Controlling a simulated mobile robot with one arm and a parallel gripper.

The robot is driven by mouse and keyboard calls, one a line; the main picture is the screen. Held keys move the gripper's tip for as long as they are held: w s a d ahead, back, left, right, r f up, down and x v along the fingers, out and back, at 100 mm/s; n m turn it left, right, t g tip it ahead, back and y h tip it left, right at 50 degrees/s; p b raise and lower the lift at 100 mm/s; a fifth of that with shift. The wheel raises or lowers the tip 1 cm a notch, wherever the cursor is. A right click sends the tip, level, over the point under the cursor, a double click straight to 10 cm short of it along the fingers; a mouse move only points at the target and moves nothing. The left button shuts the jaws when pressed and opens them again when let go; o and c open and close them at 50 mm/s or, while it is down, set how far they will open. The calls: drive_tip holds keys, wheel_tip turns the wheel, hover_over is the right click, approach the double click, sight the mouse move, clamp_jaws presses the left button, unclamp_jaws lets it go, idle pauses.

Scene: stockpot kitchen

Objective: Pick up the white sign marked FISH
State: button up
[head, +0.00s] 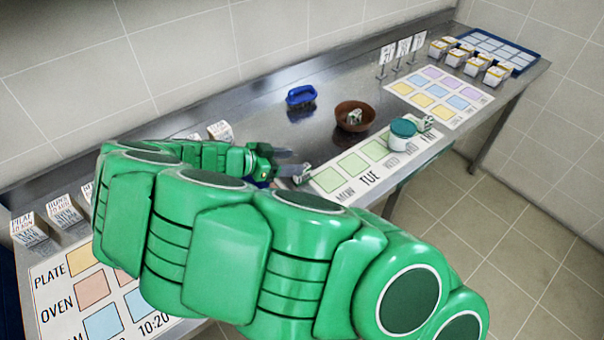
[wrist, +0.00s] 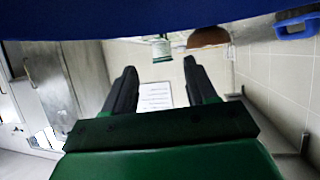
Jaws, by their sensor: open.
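I cannot read FISH on anything in either view. Several small white pieces with green markings show in the head view. One white piece (head: 301,173) lies at the near strip mat, close to my fingertips. Another white piece (head: 355,116) is in the brown bowl (head: 353,125), and a third white piece (head: 425,123) is beside the teal-lidded jar (head: 403,136). My gripper (head: 284,164) is low over the counter, partly hidden by my green arm. In the wrist view its two dark fingers (wrist: 163,80) are apart, with nothing held between them.
A blue dish (head: 301,97) stands behind the bowl. Upright white cards (head: 403,48), white tubs (head: 467,60) and a blue tray (head: 490,50) are at the far end. Text-printed white blocks (head: 62,212) stand at left. The metal counter is clear around the blue dish.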

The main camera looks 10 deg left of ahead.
sight(298, 180)
drive_tip(key=shift+f, duration=1.45)
drive_tip(key=shift+x, duration=1.1)
drive_tip(key=shift+w+d+f, duration=0.1)
drive_tip(key=shift+w+d, duration=0.1)
drive_tip(key=shift+d, duration=0.2)
drive_tip(key=shift+c, duration=0.5)
clamp_jaws()
